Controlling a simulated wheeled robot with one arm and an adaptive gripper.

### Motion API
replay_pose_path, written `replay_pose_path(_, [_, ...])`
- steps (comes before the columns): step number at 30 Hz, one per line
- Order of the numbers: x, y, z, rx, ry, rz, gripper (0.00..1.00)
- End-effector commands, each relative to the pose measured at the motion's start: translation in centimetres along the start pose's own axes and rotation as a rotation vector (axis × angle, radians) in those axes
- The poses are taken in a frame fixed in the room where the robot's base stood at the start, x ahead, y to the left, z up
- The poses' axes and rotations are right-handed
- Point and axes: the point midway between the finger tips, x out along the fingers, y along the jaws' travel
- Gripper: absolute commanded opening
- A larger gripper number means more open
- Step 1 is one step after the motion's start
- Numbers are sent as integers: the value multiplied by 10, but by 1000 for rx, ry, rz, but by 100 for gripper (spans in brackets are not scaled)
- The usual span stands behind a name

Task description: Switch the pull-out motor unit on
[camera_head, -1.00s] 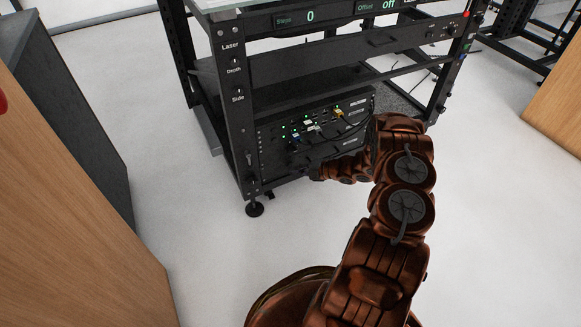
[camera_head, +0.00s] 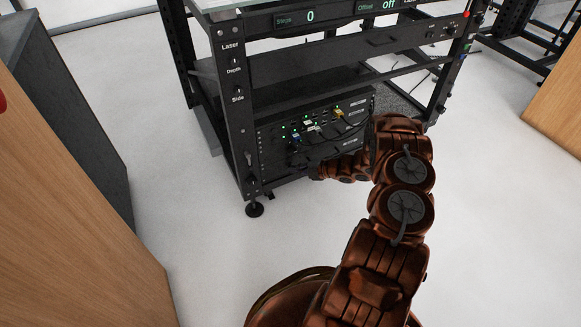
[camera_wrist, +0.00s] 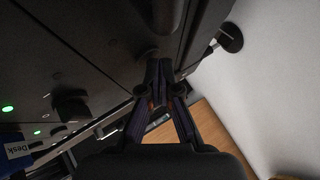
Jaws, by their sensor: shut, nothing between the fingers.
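A black unit (camera_head: 270,152) with green lights and plugged-in cables sits low in the black rack, and I cannot tell for sure that it is the pull-out motor unit. Its dark front panel (camera_wrist: 85,30) fills the upper left of the wrist view. My gripper (camera_wrist: 158,68) is shut and empty, with its tips close to the panel beside a small dark round part (camera_wrist: 150,54). I cannot tell whether they touch. In the head view my gripper (camera_head: 316,172) is dark against the unit's lower front. No power switch is clearly readable.
The rack's displays (camera_head: 310,16) read 0 and off. A blue plug marked Desk (camera_wrist: 18,150) and a dark protruding part (camera_wrist: 70,106) are on the panel. A rack foot (camera_head: 254,209) stands on the floor. A wooden cabinet (camera_head: 80,220) is at left; white floor between is free.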

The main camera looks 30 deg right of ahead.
Motion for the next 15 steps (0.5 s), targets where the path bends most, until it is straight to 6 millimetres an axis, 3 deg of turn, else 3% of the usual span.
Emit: replay_pose_path(15, [-3, -2, -2, 1, 0, 0, 0])
